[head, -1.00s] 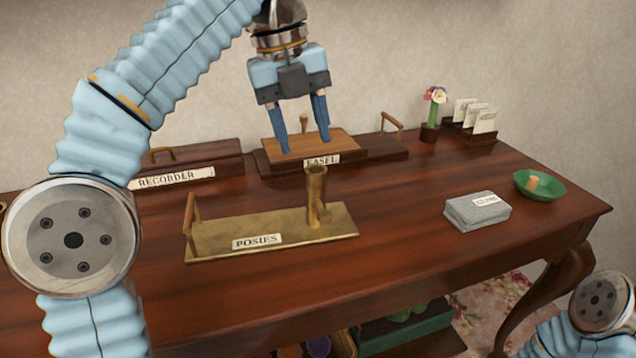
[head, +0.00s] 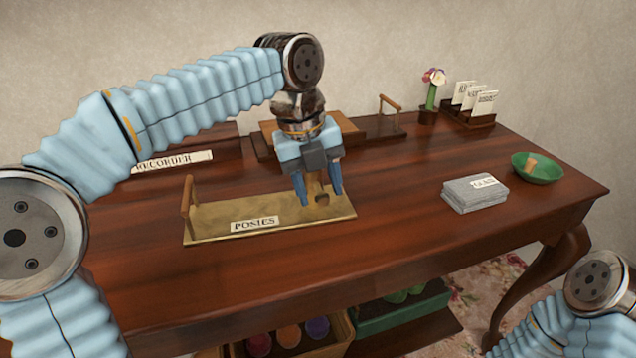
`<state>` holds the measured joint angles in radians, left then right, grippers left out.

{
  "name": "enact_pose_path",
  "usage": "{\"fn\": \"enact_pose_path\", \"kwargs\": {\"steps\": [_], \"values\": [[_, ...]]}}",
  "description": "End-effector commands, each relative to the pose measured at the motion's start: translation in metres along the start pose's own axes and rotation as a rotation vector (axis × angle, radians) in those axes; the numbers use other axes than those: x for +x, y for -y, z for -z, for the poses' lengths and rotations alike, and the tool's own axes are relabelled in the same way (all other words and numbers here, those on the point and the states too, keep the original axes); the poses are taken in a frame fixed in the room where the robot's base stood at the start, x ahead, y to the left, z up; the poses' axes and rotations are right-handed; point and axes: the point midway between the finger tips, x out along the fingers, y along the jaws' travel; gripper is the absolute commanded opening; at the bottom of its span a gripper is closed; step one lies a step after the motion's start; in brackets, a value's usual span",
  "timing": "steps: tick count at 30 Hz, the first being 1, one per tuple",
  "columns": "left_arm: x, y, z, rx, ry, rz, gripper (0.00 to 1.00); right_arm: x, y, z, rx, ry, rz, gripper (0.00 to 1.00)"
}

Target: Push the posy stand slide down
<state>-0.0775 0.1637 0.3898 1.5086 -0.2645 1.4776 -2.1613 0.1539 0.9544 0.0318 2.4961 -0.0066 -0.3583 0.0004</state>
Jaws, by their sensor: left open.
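The posy stand is a flat brass plate (head: 210,220) labelled POSIES, lying on the table, with a wooden handle (head: 188,198) upright at its left end. A brass tube (head: 320,196) stands on its right part. My left gripper (head: 319,195) points down with open fingers, one on each side of the tube in this view. The gripper hides the tube's upper part, and I cannot tell whether the fingers touch it. Of my right arm (head: 590,290), only a link shows at the lower right; its gripper is out of view.
The easel board and its base (head: 385,128) are behind my left gripper. The RECORDER box (head: 180,160) is at the back left. Grey cloths (head: 472,195), a green bowl (head: 538,168), a flower vase (head: 430,112) and a card rack (head: 470,118) stand at right. The table's front is clear.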

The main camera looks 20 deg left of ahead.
Motion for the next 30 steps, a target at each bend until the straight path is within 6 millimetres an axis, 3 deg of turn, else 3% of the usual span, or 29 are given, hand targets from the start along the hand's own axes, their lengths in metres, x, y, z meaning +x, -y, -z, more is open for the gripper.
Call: {"fn": "enact_pose_path", "kwargs": {"steps": [6,16,24,30], "values": [[0.000,0.000,0.000,0.000,0.000,0.000,0.49,0.000,0.000,0.000,0.000,0.000,0.000,0.50],[0.000,0.000,0.000,0.000,0.000,0.000,0.00,0.000,0.000,0.000,0.000,0.000,0.000,0.50],[0.002,-0.001,0.000,0.000,0.000,-0.001,0.00,0.002,-0.001,0.000,0.000,0.000,0.000,0.50],[0.030,-0.006,0.000,0.000,-0.001,-0.003,0.00,0.020,-0.008,0.000,0.002,-0.001,-0.002,0.50]]}}
